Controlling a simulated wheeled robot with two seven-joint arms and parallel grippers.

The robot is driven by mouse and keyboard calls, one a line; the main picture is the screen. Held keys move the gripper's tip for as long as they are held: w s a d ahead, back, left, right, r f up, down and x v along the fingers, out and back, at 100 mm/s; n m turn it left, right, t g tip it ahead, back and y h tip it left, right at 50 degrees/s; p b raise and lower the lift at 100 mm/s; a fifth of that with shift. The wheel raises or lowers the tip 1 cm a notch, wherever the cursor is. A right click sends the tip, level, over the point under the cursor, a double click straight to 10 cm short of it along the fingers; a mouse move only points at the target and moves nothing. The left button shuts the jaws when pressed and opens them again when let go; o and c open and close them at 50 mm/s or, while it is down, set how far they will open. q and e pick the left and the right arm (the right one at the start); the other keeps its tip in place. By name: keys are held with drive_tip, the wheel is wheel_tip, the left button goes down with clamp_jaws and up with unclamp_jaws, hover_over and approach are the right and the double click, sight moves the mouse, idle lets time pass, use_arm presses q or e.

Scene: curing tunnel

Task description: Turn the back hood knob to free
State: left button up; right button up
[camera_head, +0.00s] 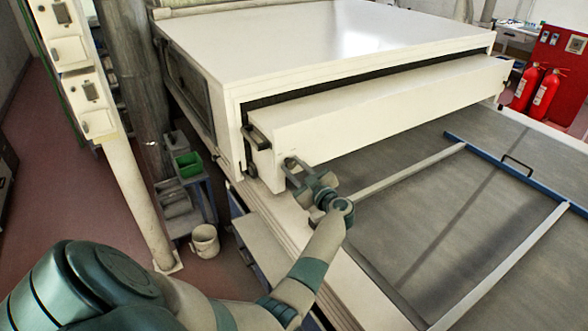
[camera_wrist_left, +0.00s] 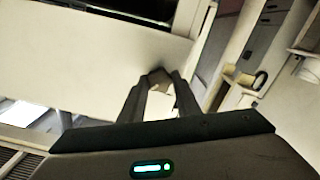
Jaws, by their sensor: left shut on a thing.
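The white hood (camera_head: 390,105) stands out from the front of the large white tunnel housing. My left gripper (camera_head: 289,164) is at the lower left end of the hood's front face. Its fingers are shut on a small pale hood knob there, and the fingers mostly hide it in the head view. In the left wrist view, the fingertips (camera_wrist_left: 160,77) close around this knob (camera_wrist_left: 159,85) against the pale panel. The knob's turn position cannot be made out. My right gripper is not in view.
A black handle (camera_head: 257,138) sits at the hood's left end. A grey bed (camera_head: 400,225) with a blue-and-white frame (camera_head: 515,170) lies below and right. A white bucket (camera_head: 205,241) and a green bin (camera_head: 188,164) stand left. Red extinguishers (camera_head: 545,94) stand far right.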

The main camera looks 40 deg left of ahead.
use_arm(q)
drive_tip(key=n+b, duration=0.1)
drive_tip(key=n, duration=0.2)
drive_tip(key=shift+f+n, duration=0.15)
drive_tip(key=shift+n, duration=0.25)
drive_tip(key=n+b, duration=0.2)
drive_tip(key=n, duration=0.1)
drive_tip(key=shift+n, duration=0.3)
drive_tip(key=n+b, duration=0.2)
drive_tip(key=n, duration=0.1)
drive_tip(key=shift+f+n+b, duration=0.1)
drive_tip(key=shift+n+b, duration=1.65)
drive_tip(key=shift+n, duration=0.75)
drive_tip(key=o, duration=1)
drive_tip(key=shift+o, duration=0.2)
drive_tip(key=shift+d, duration=0.1)
